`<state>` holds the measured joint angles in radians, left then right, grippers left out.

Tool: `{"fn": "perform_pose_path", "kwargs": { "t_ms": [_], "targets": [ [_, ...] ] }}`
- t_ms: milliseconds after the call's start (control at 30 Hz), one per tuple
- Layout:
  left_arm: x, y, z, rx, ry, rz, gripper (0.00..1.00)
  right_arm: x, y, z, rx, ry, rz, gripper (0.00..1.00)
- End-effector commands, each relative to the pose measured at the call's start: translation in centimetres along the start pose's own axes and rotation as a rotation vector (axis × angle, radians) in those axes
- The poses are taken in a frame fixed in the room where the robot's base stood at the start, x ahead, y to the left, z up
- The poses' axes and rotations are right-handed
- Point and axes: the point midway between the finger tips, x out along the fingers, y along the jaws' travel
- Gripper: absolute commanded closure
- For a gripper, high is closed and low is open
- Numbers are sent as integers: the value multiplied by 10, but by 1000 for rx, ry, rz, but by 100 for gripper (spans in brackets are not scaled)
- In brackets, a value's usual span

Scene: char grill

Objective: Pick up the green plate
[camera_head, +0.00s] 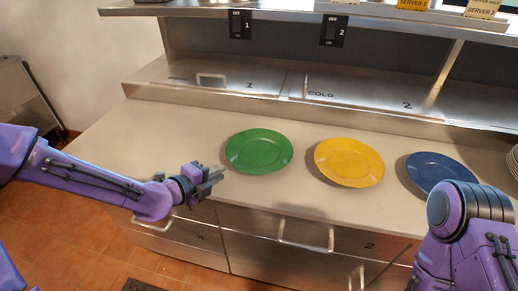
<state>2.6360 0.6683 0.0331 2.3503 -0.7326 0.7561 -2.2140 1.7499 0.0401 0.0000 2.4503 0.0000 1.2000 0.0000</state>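The green plate (259,151) lies flat on the pale counter, left of the other plates. My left gripper (217,173) is just left of the green plate, near the counter's front edge, with its fingers pointing right toward the plate's rim. A small gap seems to lie between the fingertips and the plate. The fingers look close together, but I cannot tell whether they are open or shut; nothing shows held in them. My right arm (468,225) comes in at the lower right; its gripper is not visible.
A yellow plate (349,162) and a blue plate (441,171) lie to the right on the counter (150,135). A plate stack (514,161) stands at the right edge. A raised steel ledge (270,108) runs behind. Drawers with handles (306,234) are below. The counter's left part is clear.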

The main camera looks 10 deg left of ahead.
Motion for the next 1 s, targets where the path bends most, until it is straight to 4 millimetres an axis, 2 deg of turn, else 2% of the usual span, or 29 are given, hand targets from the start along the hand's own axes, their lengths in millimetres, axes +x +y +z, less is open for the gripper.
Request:
{"fn": "perform_pose_path", "kwargs": {
  "t_ms": [100,267,533,800,867,1000],
  "targets": [
    [18,0,-1,1,2,2,83,-2,0,-1,0,0,0,57],
    [31,-1,-2,-2,1,2,83,-6,0,-2,0,0,0,57],
    [69,-1,-5,-1,-3,2,83,-16,1,-7,0,0,0,57],
    [74,-1,-5,-1,-3,0,83,-15,1,-6,0,0,0,57],
    [74,-1,-5,-1,-3,0,99,-15,1,-6,0,0,0,57],
    [74,-1,-5,-1,-2,0,100,-15,1,-6,0,0,0,57]
  ]
}}
